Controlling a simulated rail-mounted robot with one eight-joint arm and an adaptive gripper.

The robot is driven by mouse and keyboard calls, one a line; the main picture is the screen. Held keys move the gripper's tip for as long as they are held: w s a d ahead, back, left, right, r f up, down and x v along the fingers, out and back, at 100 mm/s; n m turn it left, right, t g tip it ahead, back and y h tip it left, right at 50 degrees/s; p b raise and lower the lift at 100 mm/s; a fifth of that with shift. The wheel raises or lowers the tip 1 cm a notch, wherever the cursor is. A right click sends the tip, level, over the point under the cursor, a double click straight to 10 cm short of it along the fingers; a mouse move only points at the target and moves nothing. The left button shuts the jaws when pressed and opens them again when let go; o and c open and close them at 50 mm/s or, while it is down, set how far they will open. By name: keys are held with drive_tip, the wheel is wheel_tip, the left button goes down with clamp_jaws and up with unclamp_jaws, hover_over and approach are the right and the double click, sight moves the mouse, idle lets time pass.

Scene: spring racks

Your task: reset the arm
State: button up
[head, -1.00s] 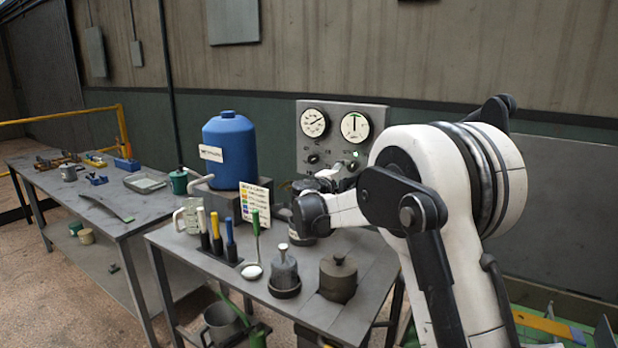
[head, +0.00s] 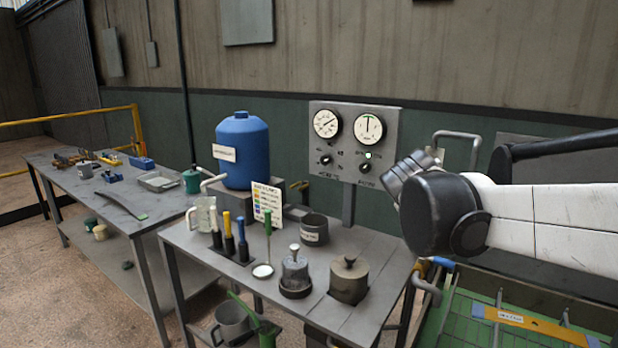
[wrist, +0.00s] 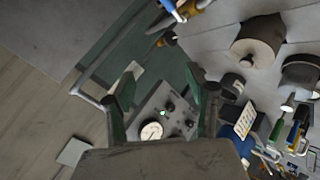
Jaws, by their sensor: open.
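My gripper (wrist: 160,82) shows in the wrist view with its two green-tipped fingers spread wide and nothing between them. The gauge panel (wrist: 160,122) lies beyond the fingers in that view, apart from them. In the head view my arm reaches in from the right edge, with its wrist end in front of the wall, right of the gauge panel (head: 349,150). The fingers cannot be made out there.
A bent pipe (head: 458,136) stands behind my wrist. A green-floored tray (head: 470,312) lies at lower right.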

drive_tip(key=s+a+f+m+y, duration=0.1)
drive_tip(key=s+f+y, duration=0.1)
drive_tip(key=s, duration=0.6)
drive_tip(key=s+a+f+m+g+y, duration=0.1)
drive_tip(key=s+a+f+m, duration=0.1)
drive_tip(key=s+f, duration=0.3)
drive_tip(key=s+a+f+m+y, duration=0.2)
drive_tip(key=s+f, duration=0.2)
drive_tip(key=s, duration=0.8)
drive_tip(key=shift+s+g+y, duration=0.3)
drive_tip(key=shift+g, duration=0.1)
